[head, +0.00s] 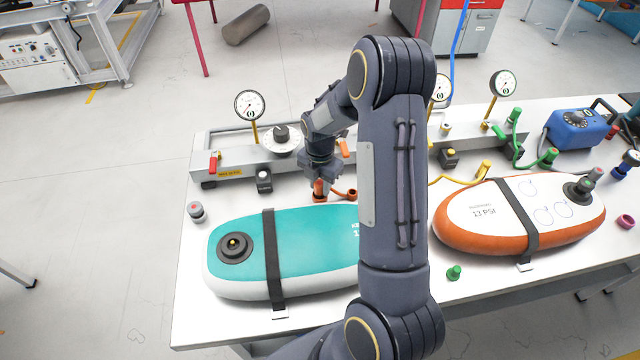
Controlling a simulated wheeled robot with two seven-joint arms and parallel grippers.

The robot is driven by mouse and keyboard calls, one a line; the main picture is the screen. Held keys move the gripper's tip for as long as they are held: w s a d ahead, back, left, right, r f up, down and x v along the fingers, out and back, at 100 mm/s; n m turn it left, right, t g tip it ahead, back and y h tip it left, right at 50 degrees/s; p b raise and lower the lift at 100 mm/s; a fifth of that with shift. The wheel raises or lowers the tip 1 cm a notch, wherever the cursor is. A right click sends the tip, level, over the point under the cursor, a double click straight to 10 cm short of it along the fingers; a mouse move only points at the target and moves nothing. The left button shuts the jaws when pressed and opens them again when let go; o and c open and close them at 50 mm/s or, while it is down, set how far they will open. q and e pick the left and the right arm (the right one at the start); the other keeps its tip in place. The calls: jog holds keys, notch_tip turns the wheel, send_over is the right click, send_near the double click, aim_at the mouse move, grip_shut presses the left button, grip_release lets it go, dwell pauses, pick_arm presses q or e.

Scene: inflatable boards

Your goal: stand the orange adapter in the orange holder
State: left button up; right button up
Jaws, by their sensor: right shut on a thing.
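My right gripper (320,180) points down behind the teal board, at the front of the grey rail. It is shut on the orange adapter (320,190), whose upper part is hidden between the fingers. An orange hose (342,194) runs from the adapter to the right and goes behind my arm. A small orange piece (344,148) shows on the rail just right of the gripper, partly covered by my arm; I cannot tell whether it is the orange holder. My left gripper is not in view.
The teal board (310,240) and the orange-rimmed white board (470,215) lie strapped on the white table (330,325). My arm hides the middle.

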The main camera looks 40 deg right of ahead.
jog(key=o, duration=0.9)
jog(key=shift+r+p, duration=0.35)
jog(key=shift+p, duration=0.1)
notch_tip(320, 180, up, 11)
jog(key=p, duration=0.6)
notch_tip(320, 180, up, 6)
jog(key=m+t, duration=0.1)
jog(key=m, duration=0.3)
send_over(320, 183)
jog(key=s+a, duration=0.3)
jog(key=s+a+r+m+t+y, duration=0.1)
jog(key=s+a+r+m, duration=0.2)
jog(key=s+m, duration=0.3)
jog(key=s+a+r+m+t+y, duration=0.1)
jog(key=s+a+r+m+t, duration=0.1)
jog(key=s+a+m, duration=0.4)
jog(key=s+a+r+m+t+y, duration=0.1)
jog(key=s+a+r+m, duration=0.3)
jog(key=s+a+m, duration=0.1)
jog(key=shift+s+a+r+m+t+y, duration=0.1)
jog(key=shift+s+m+t+y, duration=0.1)
jog(key=shift+s+m, duration=0.25)
jog(key=shift+s+a+r+m+t+y, duration=0.1)
jog(key=shift+s+m+y, duration=0.1)
jog(key=shift+s+m, duration=0.25)
